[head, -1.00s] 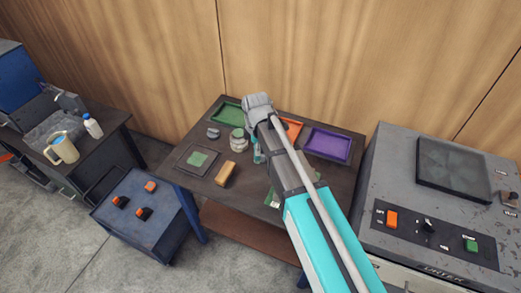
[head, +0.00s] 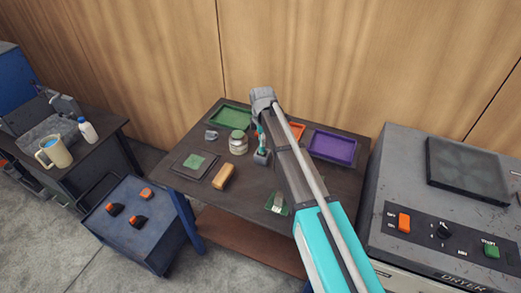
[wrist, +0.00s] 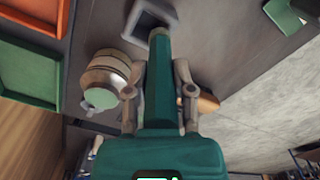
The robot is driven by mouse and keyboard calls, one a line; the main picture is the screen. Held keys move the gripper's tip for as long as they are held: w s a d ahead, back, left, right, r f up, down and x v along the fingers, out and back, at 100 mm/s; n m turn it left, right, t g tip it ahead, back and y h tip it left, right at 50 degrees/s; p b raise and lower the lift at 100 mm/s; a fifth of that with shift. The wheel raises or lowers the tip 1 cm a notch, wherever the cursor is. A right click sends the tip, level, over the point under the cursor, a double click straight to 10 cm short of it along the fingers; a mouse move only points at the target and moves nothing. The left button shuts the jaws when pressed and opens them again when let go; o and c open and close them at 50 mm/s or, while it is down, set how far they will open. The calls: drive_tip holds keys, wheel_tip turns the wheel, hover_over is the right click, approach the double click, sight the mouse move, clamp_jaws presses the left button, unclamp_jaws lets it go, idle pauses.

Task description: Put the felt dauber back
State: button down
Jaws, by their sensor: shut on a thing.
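The felt dauber (wrist: 158,85) shows in the wrist view as a long green handle with a pale band near its far end. My gripper (wrist: 158,105) is shut on it, one grey finger on each side. Its far end overlaps the edge of a dark grey square cup (wrist: 147,22); I cannot tell whether it is inside or above it. In the head view the cup (head: 262,157) stands on the dark table, just below my gripper (head: 260,134). The dauber's felt end is not clearly visible.
A lidded jar (head: 238,142) stands close left of the cup. A tan block (head: 223,176), a green tray (head: 230,115), an orange tray (head: 296,130) and a purple tray (head: 332,147) are on the table (head: 185,180). A dryer (head: 400,170) stands at right.

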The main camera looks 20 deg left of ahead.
drive_tip(key=shift+w+f, duration=0.35)
drive_tip(key=shift+f, duration=0.05)
drive_tip(key=f+b, duration=0.1)
drive_tip(key=w+f+b, duration=0.1)
drive_tip(key=f+b, duration=0.1)
drive_tip(key=shift+a+f+b, duration=0.15)
drive_tip(key=shift+f+b, duration=0.05)
drive_tip(key=shift+b, duration=0.1)
drive_tip(key=shift+s+f+b, duration=0.1)
drive_tip(key=shift+f+b, duration=0.2)
drive_tip(key=shift+b, duration=0.1)
drive_tip(key=shift+f+b, duration=0.3)
drive_tip(key=shift+c, duration=2.3)
unclamp_jaws()
drive_tip(key=shift+r, duration=0.25)
wheel_tip(320, 180, up, 12)
drive_tip(key=p, duration=1.2)
drive_tip(key=shift+p, duration=0.35)
